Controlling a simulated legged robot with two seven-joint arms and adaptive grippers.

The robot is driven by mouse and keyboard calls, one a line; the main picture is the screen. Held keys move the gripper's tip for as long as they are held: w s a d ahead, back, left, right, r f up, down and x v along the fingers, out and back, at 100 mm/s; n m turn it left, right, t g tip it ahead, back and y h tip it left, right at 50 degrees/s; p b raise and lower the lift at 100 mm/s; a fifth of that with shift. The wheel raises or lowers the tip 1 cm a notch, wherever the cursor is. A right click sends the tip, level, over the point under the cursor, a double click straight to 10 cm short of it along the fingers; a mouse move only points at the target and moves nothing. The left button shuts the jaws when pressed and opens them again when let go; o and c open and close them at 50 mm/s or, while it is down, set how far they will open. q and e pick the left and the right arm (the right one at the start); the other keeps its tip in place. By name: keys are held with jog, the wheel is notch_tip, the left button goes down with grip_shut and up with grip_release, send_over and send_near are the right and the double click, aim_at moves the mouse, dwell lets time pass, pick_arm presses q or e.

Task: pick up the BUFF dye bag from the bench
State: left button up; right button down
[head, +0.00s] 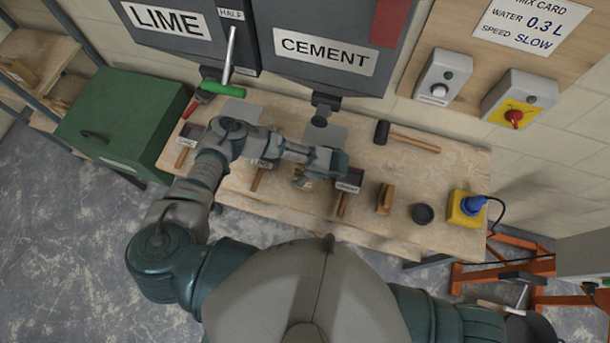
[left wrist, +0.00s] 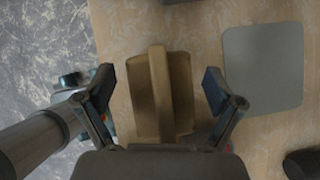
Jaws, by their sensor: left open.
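A tan, bag-like packet (left wrist: 178,95) with a raised ridge along its middle lies on the bench (left wrist: 125,25) in the left wrist view. I see no lettering on it. My left gripper (left wrist: 156,84) is open, with one finger on each side of the packet and a visible gap at both sides. In the head view my left gripper (head: 320,174) is over the middle of the bench (head: 285,218), and the tan packet (head: 302,183) is partly hidden by it. My right gripper is out of the picture.
A labelled wooden-handled tool (head: 345,194) lies just right of the packet. Further right are a brown block-like object (head: 385,198), a dark cup (head: 423,213) and a yellow box (head: 466,209). A mallet (head: 408,141) and a grey plate (head: 328,134) lie behind.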

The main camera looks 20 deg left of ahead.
pick_arm(q)
jog(key=shift+w+a+f, duration=0.1)
jog(key=shift+a+f, duration=0.15)
jog(key=shift+f, duration=0.2)
jog(key=shift+d, duration=0.1)
jog(key=shift+c, duration=0.3)
jog(key=shift+d, duration=0.1)
jog(key=c, duration=0.8)
grip_shut()
jog(key=shift+r, duration=0.1)
